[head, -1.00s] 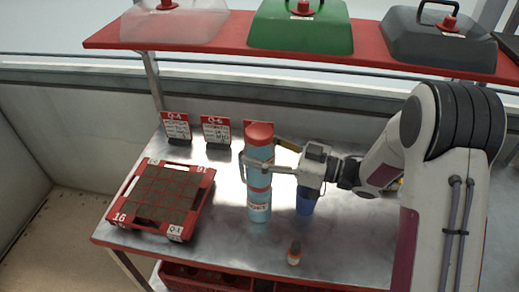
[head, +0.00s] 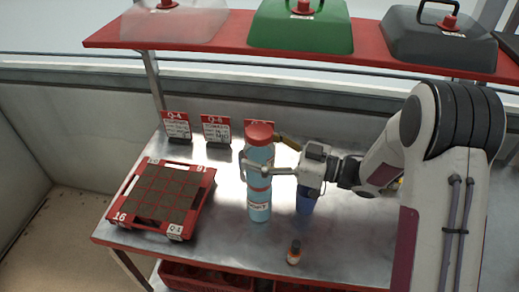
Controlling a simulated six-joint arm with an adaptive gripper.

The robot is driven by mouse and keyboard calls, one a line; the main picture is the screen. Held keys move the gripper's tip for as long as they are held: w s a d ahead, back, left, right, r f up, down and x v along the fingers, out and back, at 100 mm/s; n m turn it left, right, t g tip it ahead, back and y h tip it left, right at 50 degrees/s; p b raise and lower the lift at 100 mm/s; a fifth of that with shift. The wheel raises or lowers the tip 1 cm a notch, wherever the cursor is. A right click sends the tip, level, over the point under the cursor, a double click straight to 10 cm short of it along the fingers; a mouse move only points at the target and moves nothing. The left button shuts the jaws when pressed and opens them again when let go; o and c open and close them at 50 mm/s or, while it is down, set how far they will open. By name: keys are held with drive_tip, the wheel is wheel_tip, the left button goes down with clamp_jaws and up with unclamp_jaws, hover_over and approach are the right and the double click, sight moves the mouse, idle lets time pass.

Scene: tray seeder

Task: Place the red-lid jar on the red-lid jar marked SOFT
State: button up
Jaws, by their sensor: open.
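A light-blue jar with a red lid (head: 259,133) stands upright on top of another light-blue jar (head: 259,197), which has a white label; its lettering is too small to read surely. A red band, seemingly the lower jar's lid, shows between the two bodies. The two look roughly in line. My gripper (head: 261,153) reaches in from the right at the height of the upper jar. Its fingers are open, one in front of the jar and one behind it. Whether either finger touches the jar cannot be told.
A red tray with dark cells (head: 118,216) lies on the left of the metal table. A dark-blue cup (head: 305,203) stands below my gripper, and a small orange-labelled bottle (head: 294,254) nearer the front. Red signs (head: 216,131) stand behind. A red shelf (head: 210,43) with covers crosses above.

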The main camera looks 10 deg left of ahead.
drive_tip(key=s+d, duration=0.2)
drive_tip(key=d, duration=0.9)
drive_tip(key=shift+s+d, duration=0.15)
drive_tip(key=shift+d, duration=0.25)
drive_tip(key=shift+r, duration=0.1)
idle(0.6)
